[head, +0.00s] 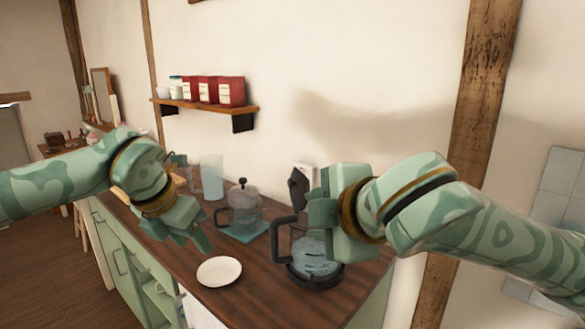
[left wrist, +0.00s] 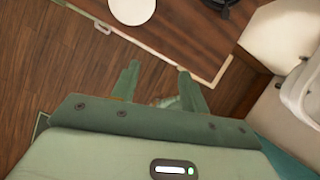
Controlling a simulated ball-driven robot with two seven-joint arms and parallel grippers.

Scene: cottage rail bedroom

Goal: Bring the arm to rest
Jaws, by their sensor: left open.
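My left arm comes in from the left, and its gripper (head: 190,232) hangs over the left part of the wooden counter (head: 262,295), left of the white plate. In the left wrist view this gripper (left wrist: 158,72) has its two fingers apart with nothing between them, by the counter's edge. My right arm reaches in from the right. Its gripper (head: 322,208) is just above and behind the glass kettle (head: 315,262) with a black handle and base. I cannot tell whether its jaws are open or touch the kettle.
A white plate (head: 219,271) lies on the counter. Behind it a glass pot (head: 243,212) with a black knob stands on a teal mat (head: 246,234), near a clear pitcher (head: 211,178). A wall shelf (head: 205,106) holds red boxes (head: 231,91). Green cabinets (head: 128,262) are below.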

